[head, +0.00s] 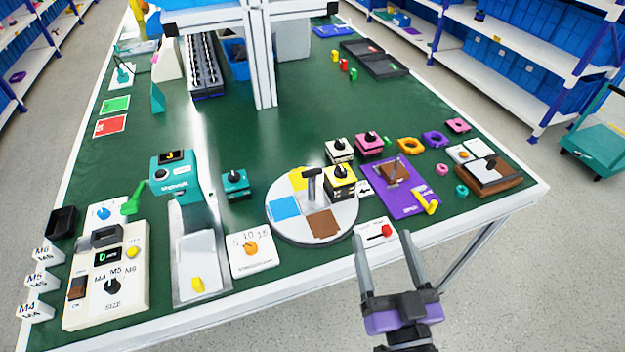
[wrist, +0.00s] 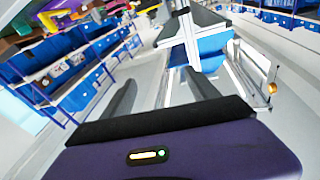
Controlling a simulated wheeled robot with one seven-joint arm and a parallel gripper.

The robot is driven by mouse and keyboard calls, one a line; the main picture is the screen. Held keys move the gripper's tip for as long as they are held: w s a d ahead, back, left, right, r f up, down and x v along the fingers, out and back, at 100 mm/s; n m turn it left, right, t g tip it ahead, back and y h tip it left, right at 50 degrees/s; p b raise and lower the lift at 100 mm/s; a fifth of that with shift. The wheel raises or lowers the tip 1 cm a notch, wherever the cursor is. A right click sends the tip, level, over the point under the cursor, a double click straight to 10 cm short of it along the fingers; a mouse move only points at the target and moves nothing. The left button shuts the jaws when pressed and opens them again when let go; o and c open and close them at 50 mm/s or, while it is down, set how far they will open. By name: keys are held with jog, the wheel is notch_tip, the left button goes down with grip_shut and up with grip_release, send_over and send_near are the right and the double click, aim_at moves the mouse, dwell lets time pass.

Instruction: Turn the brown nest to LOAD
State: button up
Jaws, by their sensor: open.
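A round grey turntable (head: 281,229) lies near the front middle of the green table. Its top carries coloured patches: the brown nest (head: 323,223) at the front, a blue patch (head: 285,208) at left and a yellow patch (head: 299,180) at the back. A dark T-shaped handle (head: 312,184) stands up from its middle. A yellow block with a black knob (head: 340,182) hides part of the right side. I cannot read a LOAD mark. My gripper (head: 382,238) is open and empty, in front of the table edge, right of the turntable. The wrist view shows its two dark fingers apart (wrist: 160,92).
A white plate with a red lever (head: 375,232) lies between turntable and gripper. A purple plate (head: 403,199) with a yellow hook is to the right. A white plate with an orange knob (head: 251,254) is to the left. A white post (head: 263,75) stands behind; open green surface lies before it.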

aim_at(313, 174)
jog(key=shift+w+a+f+n+g+y+b, duration=0.3)
jog(key=shift+w+a+f+n+y, duration=0.45)
jog(key=shift+w+a, duration=2.15)
jog(key=shift+w+a+f+n+g+y+b, duration=0.2)
jog(key=shift+w+a+f+n+g+y, duration=0.5)
jog(key=shift+w, duration=4.05)
jog(key=shift+w+a+f+n+g+y+b, duration=0.1)
jog(key=shift+w+a+f+n+y+b, duration=0.55)
jog(key=shift+w+a, duration=2.3)
jog(key=shift+w+d+f+h+p, duration=0.15)
jog(key=shift+w+d+p, duration=0.05)
jog(key=shift+w+d, duration=0.25)
jog(key=shift+w+d+f+h+p, duration=0.15)
jog(key=shift+w+d+p, duration=0.05)
jog(key=shift+w+d, duration=0.25)
jog(key=shift+c, duration=0.4)
grip_shut()
